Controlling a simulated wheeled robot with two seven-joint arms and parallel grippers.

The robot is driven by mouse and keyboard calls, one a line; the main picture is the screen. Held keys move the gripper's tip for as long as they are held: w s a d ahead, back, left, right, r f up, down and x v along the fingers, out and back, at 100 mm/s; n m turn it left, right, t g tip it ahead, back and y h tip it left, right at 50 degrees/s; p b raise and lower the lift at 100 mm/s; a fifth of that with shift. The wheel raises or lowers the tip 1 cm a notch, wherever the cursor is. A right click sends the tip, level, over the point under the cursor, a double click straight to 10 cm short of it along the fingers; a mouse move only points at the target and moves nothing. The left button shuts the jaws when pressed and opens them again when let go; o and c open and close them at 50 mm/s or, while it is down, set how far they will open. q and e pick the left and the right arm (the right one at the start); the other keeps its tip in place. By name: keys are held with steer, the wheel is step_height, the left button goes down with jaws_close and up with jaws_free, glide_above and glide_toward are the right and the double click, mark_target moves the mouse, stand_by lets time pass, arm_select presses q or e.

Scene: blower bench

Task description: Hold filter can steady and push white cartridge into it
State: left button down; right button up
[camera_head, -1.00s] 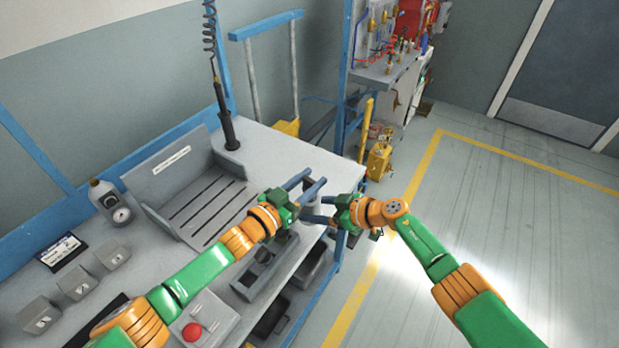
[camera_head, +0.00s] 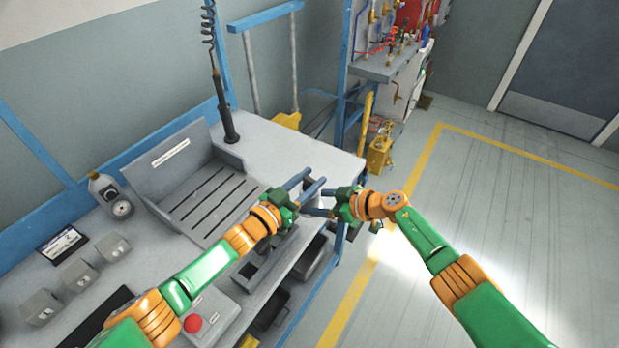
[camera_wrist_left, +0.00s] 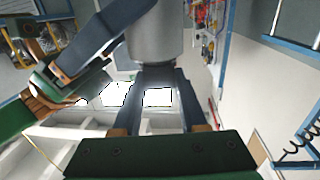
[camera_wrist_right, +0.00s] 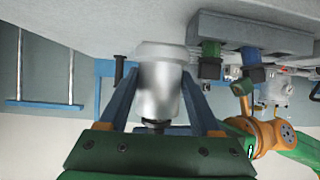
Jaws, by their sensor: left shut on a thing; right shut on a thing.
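The filter can, a grey cylinder (camera_wrist_left: 157,35), fills the top middle of the left wrist view. My left gripper (camera_head: 312,186) is shut on it, with one finger along each side. My right gripper (camera_head: 318,208) faces the left one from the right, close to it. It is shut on a pale, shiny cylinder with a wider collar, seemingly the white cartridge (camera_wrist_right: 160,85), between its fingers in the right wrist view. In the head view the fingers largely hide both parts. How deep the cartridge sits in the can cannot be told.
The bench (camera_head: 290,148) lies under the left arm, with a slotted grey fixture (camera_head: 215,200), a box with a red button (camera_head: 193,323) and small grey blocks (camera_head: 78,274). Both grippers are at the bench's right edge. Open floor (camera_head: 480,230) lies to the right.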

arm_select(q)
steer(key=shift+f, duration=0.3)
stand_by(0.6)
steer(key=shift+r, duration=0.4)
stand_by(0.7)
steer(key=shift+f, duration=0.45)
stand_by(2.7)
steer(key=shift+a+r, duration=0.1)
steer(key=shift+r, duration=0.1)
steer(key=shift+f, duration=0.3)
stand_by(1.7)
steer(key=shift+c, duration=1.8)
jaws_free()
steer(key=shift+s+f, duration=0.1)
